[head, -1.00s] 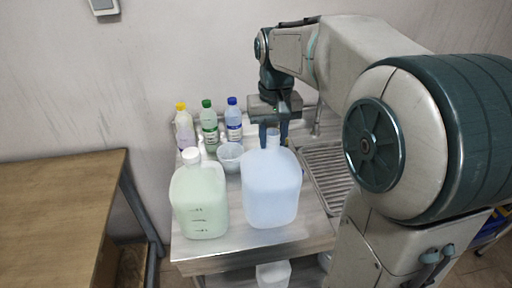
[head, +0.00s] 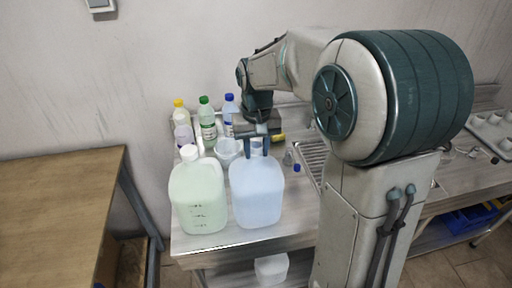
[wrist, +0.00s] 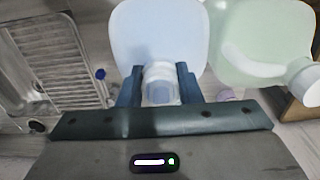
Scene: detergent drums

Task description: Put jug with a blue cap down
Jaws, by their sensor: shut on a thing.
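The pale blue jug (head: 257,198) is upright over the front of the metal counter. Its cap looks pale blue to whitish in the wrist view (wrist: 162,88). My gripper (head: 258,150) comes from above and behind, with one finger on each side of the jug's neck, shut on it. The same fingers flank the neck in the wrist view (wrist: 160,88). I cannot tell whether the jug's base touches the counter. A pale green jug (head: 198,200) with a white cap stands close to its left.
Behind the jugs stand a white bowl (head: 228,149) and bottles with yellow (head: 182,125), green (head: 207,125) and blue (head: 229,115) caps. A small blue item (head: 297,168) lies to the right, near the ribbed drainboard (head: 312,160). A wooden table (head: 60,200) is at left.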

